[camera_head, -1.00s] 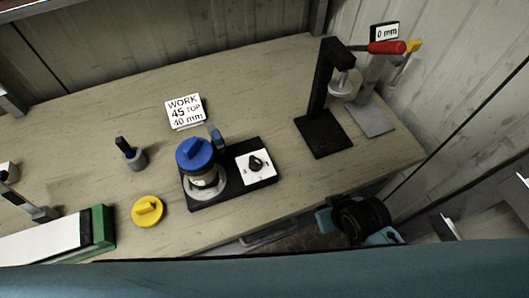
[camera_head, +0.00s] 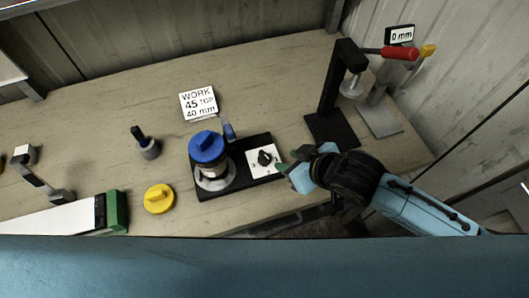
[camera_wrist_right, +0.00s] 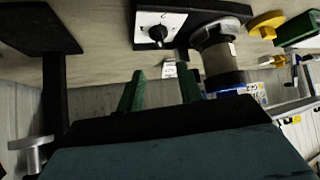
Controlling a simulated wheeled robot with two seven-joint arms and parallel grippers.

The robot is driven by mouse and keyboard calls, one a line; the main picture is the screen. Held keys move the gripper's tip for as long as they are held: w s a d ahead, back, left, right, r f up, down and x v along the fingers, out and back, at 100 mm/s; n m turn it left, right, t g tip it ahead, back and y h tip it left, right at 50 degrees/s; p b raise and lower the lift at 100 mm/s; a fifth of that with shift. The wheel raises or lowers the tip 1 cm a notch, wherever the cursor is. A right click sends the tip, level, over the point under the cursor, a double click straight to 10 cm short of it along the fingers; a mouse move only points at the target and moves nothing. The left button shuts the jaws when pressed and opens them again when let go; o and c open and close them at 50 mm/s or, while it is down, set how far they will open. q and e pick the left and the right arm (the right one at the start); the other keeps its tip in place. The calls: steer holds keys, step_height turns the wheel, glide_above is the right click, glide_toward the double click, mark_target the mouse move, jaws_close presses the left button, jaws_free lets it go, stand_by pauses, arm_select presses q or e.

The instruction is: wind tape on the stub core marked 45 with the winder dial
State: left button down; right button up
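The winder (camera_head: 240,182) is a black base on the bench with a white dial plate (camera_head: 256,169) and a black dial knob (camera_head: 265,158). A stub core (camera_head: 213,172) with a blue cap (camera_head: 207,147) stands upright at its left end. My right gripper (camera_head: 285,173) is just right of the dial, apart from the knob as far as I can tell. The right wrist view shows its two green fingers (camera_wrist_right: 160,92) spread and empty, with the dial knob (camera_wrist_right: 158,33) beyond them. My left gripper is not in view.
A card (camera_head: 198,102) reading WORK 45 TOP 40 mm stands behind the winder. A yellow cap (camera_head: 158,198) and a dark-handled tool (camera_head: 146,143) lie left.

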mark_target(265, 155)
steer(key=b+x, duration=0.1)
steer(key=x, duration=1.2)
steer(key=shift+c, duration=0.5)
steer(key=shift+r, duration=0.1)
steer(key=c, duration=0.5)
steer(key=shift+a+r+m+p, duration=0.1)
steer(key=shift+a+m+p, duration=0.05)
steer(key=shift+m+p, duration=0.25)
steer(key=shift+s+m+t+h+p, duration=0.1)
steer(key=shift+m+t+h+p, duration=0.5)
steer(key=shift+m+h, duration=0.6)
steer(key=shift+m, duration=0.3)
steer(key=shift+m+t+h, duration=0.4)
steer(key=shift+m, duration=0.1)
steer(key=shift+c, duration=0.2)
